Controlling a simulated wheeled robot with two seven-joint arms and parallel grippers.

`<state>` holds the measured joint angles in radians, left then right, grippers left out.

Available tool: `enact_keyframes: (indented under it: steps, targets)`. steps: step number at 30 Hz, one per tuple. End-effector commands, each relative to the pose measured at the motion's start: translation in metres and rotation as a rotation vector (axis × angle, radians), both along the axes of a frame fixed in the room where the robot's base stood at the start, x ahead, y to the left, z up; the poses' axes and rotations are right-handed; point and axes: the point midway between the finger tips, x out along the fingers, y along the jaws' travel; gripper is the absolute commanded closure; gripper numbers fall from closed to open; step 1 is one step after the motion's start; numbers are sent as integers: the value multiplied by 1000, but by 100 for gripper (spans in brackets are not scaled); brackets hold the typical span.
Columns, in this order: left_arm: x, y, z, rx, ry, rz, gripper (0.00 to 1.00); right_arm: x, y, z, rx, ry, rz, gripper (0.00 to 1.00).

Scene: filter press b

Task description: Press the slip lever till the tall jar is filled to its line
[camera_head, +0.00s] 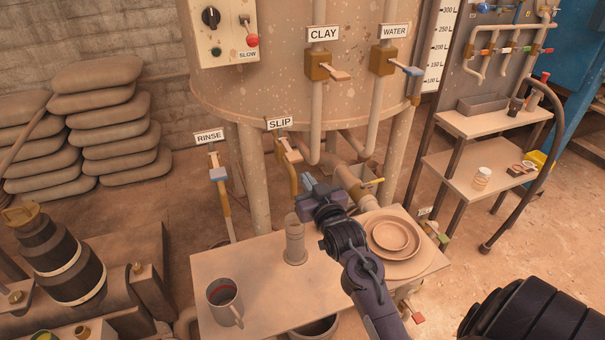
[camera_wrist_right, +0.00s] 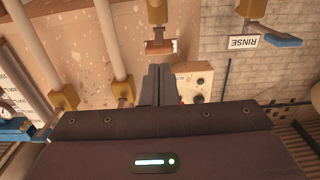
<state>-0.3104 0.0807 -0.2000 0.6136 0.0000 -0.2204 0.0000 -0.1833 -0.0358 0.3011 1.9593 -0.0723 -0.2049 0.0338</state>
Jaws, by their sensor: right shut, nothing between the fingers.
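The slip lever (camera_head: 290,152) is a tan handle on a brass valve beside the SLIP label (camera_head: 280,124). It also shows in the right wrist view (camera_wrist_right: 160,47), just beyond my fingertips. My right gripper (camera_head: 309,181) is shut and empty, below and right of the lever in the head view. I cannot tell whether it touches the lever. A tall, narrow, clay-coloured jar (camera_head: 295,243) stands upright on the table under the slip spout (camera_head: 293,184). Its fill line and level are not clear. My left gripper is not in view.
The rinse lever (camera_head: 217,174) is left of slip; the clay lever (camera_head: 340,75) and water lever (camera_head: 407,69) are higher right. Pipes run close behind my gripper.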

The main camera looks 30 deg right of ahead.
Motion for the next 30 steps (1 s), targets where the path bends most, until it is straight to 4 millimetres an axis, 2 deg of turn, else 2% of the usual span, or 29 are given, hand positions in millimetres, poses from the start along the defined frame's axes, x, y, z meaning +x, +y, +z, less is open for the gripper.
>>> enact_keyframes:
  steps: [3,9,18,27,30]
  targets:
    - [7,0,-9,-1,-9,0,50,-22,5,-7,1,1,0,100]
    - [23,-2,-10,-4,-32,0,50,-40,10,-7,0,-2,0,100]
    - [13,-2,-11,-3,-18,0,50,-43,10,-6,-1,-4,0,100]
    - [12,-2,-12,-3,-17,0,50,-42,10,-6,-1,-4,0,100]
    - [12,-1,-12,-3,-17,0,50,-41,11,-12,3,8,3,100]
